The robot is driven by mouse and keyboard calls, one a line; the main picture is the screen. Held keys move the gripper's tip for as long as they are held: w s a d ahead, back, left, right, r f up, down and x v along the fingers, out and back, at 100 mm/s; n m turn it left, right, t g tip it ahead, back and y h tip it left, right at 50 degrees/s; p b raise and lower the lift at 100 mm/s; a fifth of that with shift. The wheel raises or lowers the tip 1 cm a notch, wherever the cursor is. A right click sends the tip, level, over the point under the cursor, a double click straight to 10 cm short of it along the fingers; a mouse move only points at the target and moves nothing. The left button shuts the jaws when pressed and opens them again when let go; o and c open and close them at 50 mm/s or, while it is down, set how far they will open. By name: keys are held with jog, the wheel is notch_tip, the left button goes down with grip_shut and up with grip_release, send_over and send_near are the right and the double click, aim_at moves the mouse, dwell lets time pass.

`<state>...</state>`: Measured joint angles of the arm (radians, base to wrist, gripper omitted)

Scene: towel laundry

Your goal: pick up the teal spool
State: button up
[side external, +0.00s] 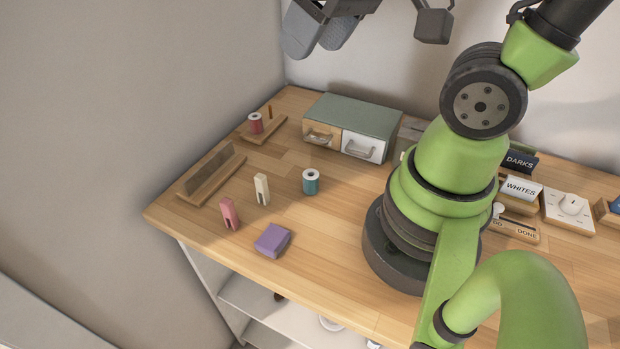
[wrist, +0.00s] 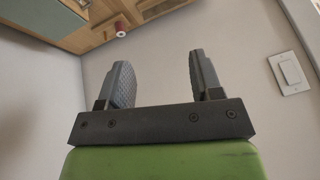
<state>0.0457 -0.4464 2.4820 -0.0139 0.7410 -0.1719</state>
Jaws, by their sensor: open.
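The teal spool (side external: 311,182) stands upright on the wooden table, in front of the small drawer unit, in the side external view. It is not seen in the wrist view. My gripper (side external: 318,40) is high above the back of the table, near the top edge of the side external view, well away from the spool. In the wrist view my gripper (wrist: 158,75) has its two fingers apart with nothing between them.
A drawer unit (side external: 352,124) stands behind the spool. A red spool (side external: 256,123) is on a wooden holder at the back left. A cream clip (side external: 262,189), a pink clip (side external: 229,214) and a purple block (side external: 272,240) lie nearby. A wooden rack (side external: 211,174) is at left.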

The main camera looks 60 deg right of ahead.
jog(key=w+d+f+n+g+h, duration=0.1)
jog(key=w+d+f+n+g, duration=0.25)
jog(key=f, duration=0.45)
jog(key=n+g, duration=0.2)
jog(key=n, duration=0.2)
send_near(310, 177)
jog(key=shift+w+d+f+m, duration=0.1)
jog(key=shift+w+d+m, duration=0.2)
jog(key=shift+d, duration=0.4)
jog(key=shift+s+f, duration=0.1)
jog(key=shift+f, duration=0.65)
notch_tip(310, 177, down, 3)
jog(key=shift+f, duration=0.1)
jog(key=shift+a+f, duration=0.2)
jog(key=shift+f, duration=1.35)
jog(key=shift+a+f, duration=0.15)
jog(key=shift+f, duration=1.4)
jog(key=c, duration=1)
jog(key=shift+o, duration=0.2)
jog(key=shift+r, duration=0.1)
